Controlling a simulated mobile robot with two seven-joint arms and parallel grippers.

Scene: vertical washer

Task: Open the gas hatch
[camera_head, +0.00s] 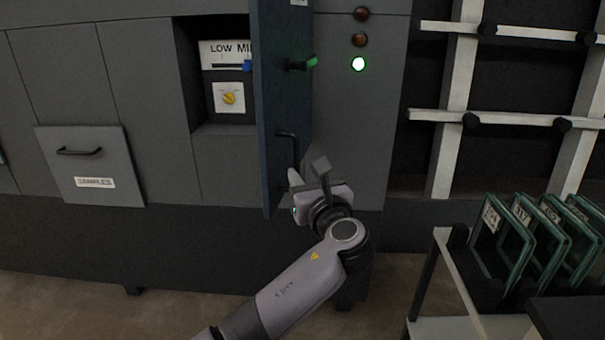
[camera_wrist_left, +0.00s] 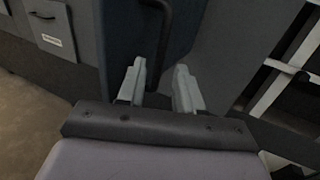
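The gas hatch door (camera_head: 282,110) is a dark blue panel, swung out from the grey wall and seen nearly edge-on in the head view. Left of it, an open recess shows a panel marked "LOW MI" (camera_head: 226,55) and a yellow knob (camera_head: 229,98). A dark bar handle (camera_head: 292,142) is on the door's right face; it also shows in the left wrist view (camera_wrist_left: 167,35). My left gripper (camera_head: 306,174) is by the handle's lower end. Its fingers (camera_wrist_left: 157,85) are apart, with the handle's lower end between or just beyond the tips; contact is unclear. My right gripper is not in view.
A drawer (camera_head: 91,165) is at left. A rack of glass plates (camera_head: 500,245) stands at lower right.

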